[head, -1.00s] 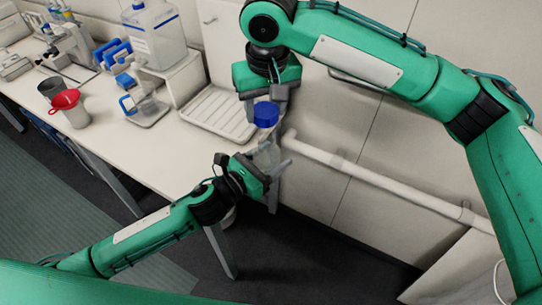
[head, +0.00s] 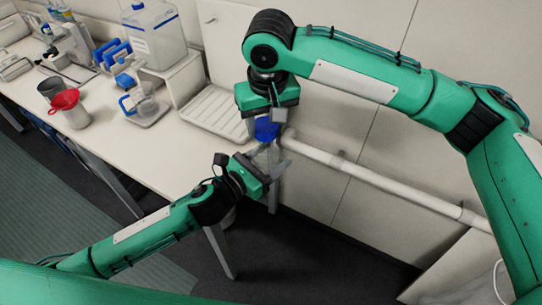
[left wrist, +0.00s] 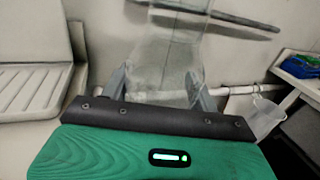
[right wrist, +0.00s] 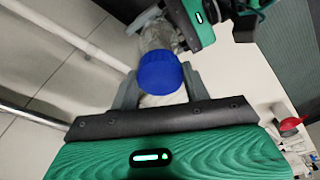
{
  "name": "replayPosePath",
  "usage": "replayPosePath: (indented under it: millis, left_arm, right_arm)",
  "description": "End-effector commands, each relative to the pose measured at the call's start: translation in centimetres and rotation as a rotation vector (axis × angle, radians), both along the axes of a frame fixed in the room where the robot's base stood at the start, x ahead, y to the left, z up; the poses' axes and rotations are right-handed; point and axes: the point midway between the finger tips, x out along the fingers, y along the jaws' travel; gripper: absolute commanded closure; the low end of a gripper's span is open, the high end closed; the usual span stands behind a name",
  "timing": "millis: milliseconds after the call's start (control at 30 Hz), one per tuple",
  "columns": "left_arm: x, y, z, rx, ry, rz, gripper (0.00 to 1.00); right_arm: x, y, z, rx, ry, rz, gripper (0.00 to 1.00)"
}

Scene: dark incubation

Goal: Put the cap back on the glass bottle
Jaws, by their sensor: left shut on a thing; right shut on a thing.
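My left gripper (head: 276,168) is shut on the clear glass bottle (left wrist: 165,60), which is upright and see-through. The bottle shows faintly in the head view (head: 266,155). My right gripper (head: 265,118) is above it, pointing down, shut on the blue cap (head: 267,131). In the right wrist view the cap (right wrist: 158,73) sits between the fingers and covers the bottle's mouth; part of the bottle (right wrist: 157,37) shows behind it. The cap is right over the bottle's top. I cannot tell whether they touch.
The white bench (head: 150,165) lies to the left, with a white drying tray (head: 215,112), a red funnel on a cup (head: 66,101) and a large clear container (head: 153,35). A white wall pipe (head: 370,178) runs behind the grippers. Open floor lies below them.

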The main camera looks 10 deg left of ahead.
Motion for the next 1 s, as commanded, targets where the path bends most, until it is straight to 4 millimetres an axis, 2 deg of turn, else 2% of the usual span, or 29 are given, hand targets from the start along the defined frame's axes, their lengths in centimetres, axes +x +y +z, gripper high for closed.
replayPosePath:
  millis: [567, 1000]
  left_arm:
    - [0.0, 0.0, 0.1, -0.001, -0.002, 0.000, 0.81]
    - [0.0, 0.0, 0.1, -0.001, -0.002, 0.000, 0.81]
  right_arm:
    - [-0.1, 0.0, 0.1, 0.000, -0.003, 0.000, 0.74]
    - [-0.1, -0.1, -1.7, -0.001, -0.003, 0.000, 0.74]
